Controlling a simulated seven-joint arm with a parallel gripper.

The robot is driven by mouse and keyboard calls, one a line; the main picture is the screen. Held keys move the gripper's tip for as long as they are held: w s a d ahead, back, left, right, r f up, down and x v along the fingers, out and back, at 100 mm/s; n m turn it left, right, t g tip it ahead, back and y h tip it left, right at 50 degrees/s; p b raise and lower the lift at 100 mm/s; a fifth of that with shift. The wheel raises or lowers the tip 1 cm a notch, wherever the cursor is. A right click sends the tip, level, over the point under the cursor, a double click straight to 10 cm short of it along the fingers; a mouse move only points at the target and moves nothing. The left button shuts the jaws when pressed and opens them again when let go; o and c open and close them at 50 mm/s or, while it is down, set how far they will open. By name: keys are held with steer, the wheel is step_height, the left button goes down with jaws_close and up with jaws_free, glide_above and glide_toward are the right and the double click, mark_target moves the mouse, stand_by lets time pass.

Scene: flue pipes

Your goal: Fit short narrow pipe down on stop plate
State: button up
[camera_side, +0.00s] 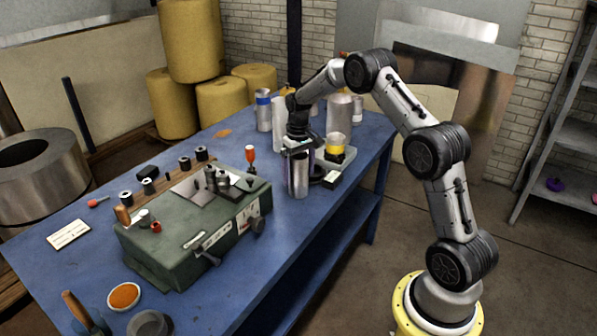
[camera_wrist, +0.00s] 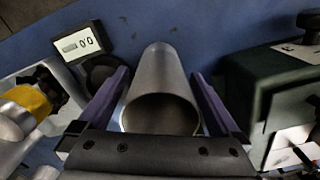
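A plain grey metal pipe (camera_wrist: 160,72) is between the fingers of my gripper (camera_wrist: 160,82) in the wrist view, its open near end towards the camera. A purple-padded finger lies close along each side; firm contact cannot be made out. In the side view the pipe (camera_side: 298,175) hangs or stands upright below my gripper (camera_side: 299,150), over the blue table's right part. Whether its bottom touches anything cannot be told. A dark round piece (camera_wrist: 103,70) beside a small display lies left of the pipe in the wrist view. I cannot identify the stop plate with certainty.
A display reading 0.0 (camera_wrist: 82,43) and a yellow-banded cylinder (camera_wrist: 30,98) stand left of the pipe in the wrist view. A green machine (camera_side: 190,235) is nearby. Several other pipes, including a blue-banded one (camera_side: 263,112), stand behind. The blue table (camera_side: 75,205) has clear patches.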

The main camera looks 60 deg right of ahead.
steer(key=shift+r, duration=0.1)
step_height(320, 180, up, 12)
steer(key=s+a+r+n+t, duration=0.1)
steer(key=s+a+r, duration=0.4)
steer(key=a+r, duration=0.35)
steer(key=s+a+r+n+t, duration=0.1)
steer(key=s+a+r+t, duration=0.1)
steer(key=s+a, duration=0.5)
steer(key=s+a+r+n+t, duration=0.15)
steer(key=s+a, duration=0.35)
steer(key=s, duration=0.5)
steer(key=s+a+f+t, duration=0.1)
steer(key=s+a+f, duration=0.1)
steer(key=s, duration=0.6)
steer(key=shift+s+a+f+n, duration=0.3)
steer(key=shift+f+n, duration=0.15)
steer(key=shift+f, duration=0.25)
